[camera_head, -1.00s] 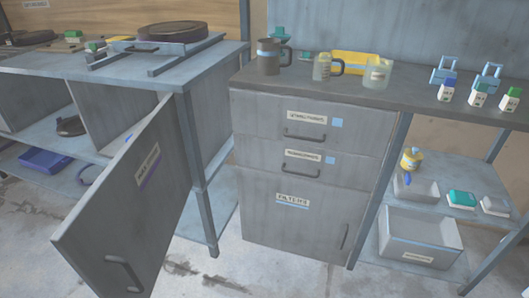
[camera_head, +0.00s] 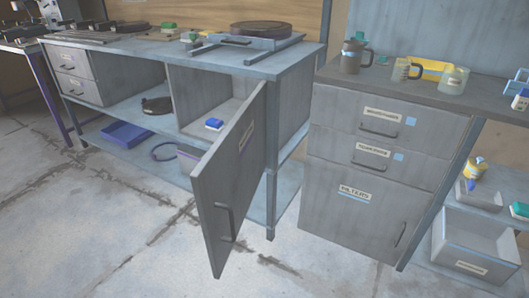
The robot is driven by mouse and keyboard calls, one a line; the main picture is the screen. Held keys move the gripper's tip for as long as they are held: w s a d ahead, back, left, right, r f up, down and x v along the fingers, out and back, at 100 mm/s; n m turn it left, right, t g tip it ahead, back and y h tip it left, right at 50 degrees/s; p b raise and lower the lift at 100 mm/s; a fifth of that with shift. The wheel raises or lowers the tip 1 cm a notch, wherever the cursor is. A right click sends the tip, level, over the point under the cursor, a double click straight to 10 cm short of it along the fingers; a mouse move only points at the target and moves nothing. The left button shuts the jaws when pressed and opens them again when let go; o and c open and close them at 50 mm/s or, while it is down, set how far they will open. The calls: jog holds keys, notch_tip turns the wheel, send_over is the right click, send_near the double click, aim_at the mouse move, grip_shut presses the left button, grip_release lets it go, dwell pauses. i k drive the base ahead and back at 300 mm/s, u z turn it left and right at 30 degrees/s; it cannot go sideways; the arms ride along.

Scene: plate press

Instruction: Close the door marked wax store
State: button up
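The open door (camera_head: 226,182) of the left bench stands swung out toward me, hinged at its right edge by the bench's front leg. It bears a small label (camera_head: 246,138) with a purple strip, too small to read now. Its dark bar handle (camera_head: 226,222) is near the free lower edge, facing me. Behind it, the open compartment (camera_head: 200,95) shows a blue and white item (camera_head: 214,124) on its floor. My gripper is not in view.
A cabinet marked filters (camera_head: 352,210), with two shut drawers above, stands right of the door. A bench (camera_head: 100,45) carries a round plate (camera_head: 262,28) on a frame. A blue tray (camera_head: 124,134) is on the lower shelf. The floor (camera_head: 100,220) at front left is clear.

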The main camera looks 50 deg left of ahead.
aim_at(225, 183)
jog(key=u, duration=2.1)
jog(key=i, duration=0.5)
jog(key=z, duration=0.4)
jog(key=k, duration=0.3)
jog(key=u, duration=0.7)
